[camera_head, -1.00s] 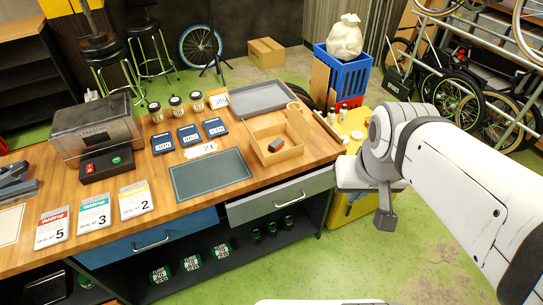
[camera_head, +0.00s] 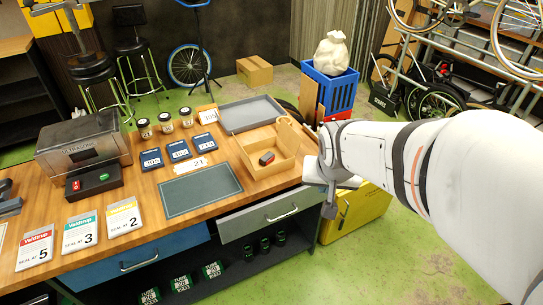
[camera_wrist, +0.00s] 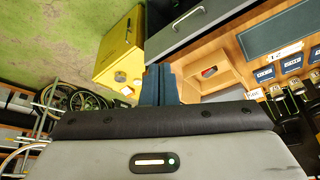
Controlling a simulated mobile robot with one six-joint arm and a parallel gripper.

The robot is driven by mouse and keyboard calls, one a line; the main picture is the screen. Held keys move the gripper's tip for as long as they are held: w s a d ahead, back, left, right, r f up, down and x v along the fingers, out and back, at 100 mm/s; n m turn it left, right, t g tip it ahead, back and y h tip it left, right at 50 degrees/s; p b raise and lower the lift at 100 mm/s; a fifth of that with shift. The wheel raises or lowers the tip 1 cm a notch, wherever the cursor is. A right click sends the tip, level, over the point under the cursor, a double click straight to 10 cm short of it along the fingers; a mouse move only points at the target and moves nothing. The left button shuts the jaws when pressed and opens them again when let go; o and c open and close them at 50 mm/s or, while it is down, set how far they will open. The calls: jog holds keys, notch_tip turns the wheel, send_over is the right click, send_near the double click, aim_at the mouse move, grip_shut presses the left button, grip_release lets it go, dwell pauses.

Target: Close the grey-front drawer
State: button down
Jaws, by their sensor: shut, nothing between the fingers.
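The grey-front drawer (camera_head: 268,216) is under the right part of the wooden workbench, with a silver bar handle (camera_head: 282,214). Its front stands out from the bench edge, so it is partly open. In the wrist view the grey front (camera_wrist: 192,14) shows at the top, upside down. My gripper (camera_head: 329,208) points down, just right of the drawer's right end and beside the bench corner, apart from the handle. In the wrist view its fingers (camera_wrist: 160,75) are together and empty.
A blue-front drawer (camera_head: 145,258) is to the left. A wooden tray (camera_head: 284,165) with a small red and dark object, a dark mat (camera_head: 200,190) and a grey tray (camera_head: 250,114) lie on the bench. A yellow cabinet (camera_head: 352,212) stands right of the bench, close to my gripper.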

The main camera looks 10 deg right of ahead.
jog(key=w+d+f+m+t+b, duration=0.1)
jog(key=w+d+f+m+b, duration=0.15)
jog(key=w+f, duration=0.35)
jog(key=w+d+f+m+t+b, duration=0.1)
jog(key=w+f+m, duration=0.3)
jog(key=f, duration=0.5)
jog(key=m+t+y+b, duration=0.2)
jog(key=m+y+b, duration=0.2)
jog(key=m, duration=0.1)
send_near(285, 200)
jog(key=s+d+f, duration=0.1)
jog(key=s+f, duration=0.1)
jog(key=s, duration=0.1)
jog(key=shift+n, duration=0.25)
jog(key=x, duration=0.9)
jog(key=shift+w+f, duration=0.3)
jog(key=w, duration=0.1)
jog(key=w+a, duration=0.1)
jog(key=w, duration=0.2)
jog(key=shift+w+a, duration=0.2)
jog(key=shift+a, duration=0.05)
jog(key=shift+w+r, duration=0.1)
jog(key=shift+w, duration=0.05)
jog(key=shift+t, duration=0.3)
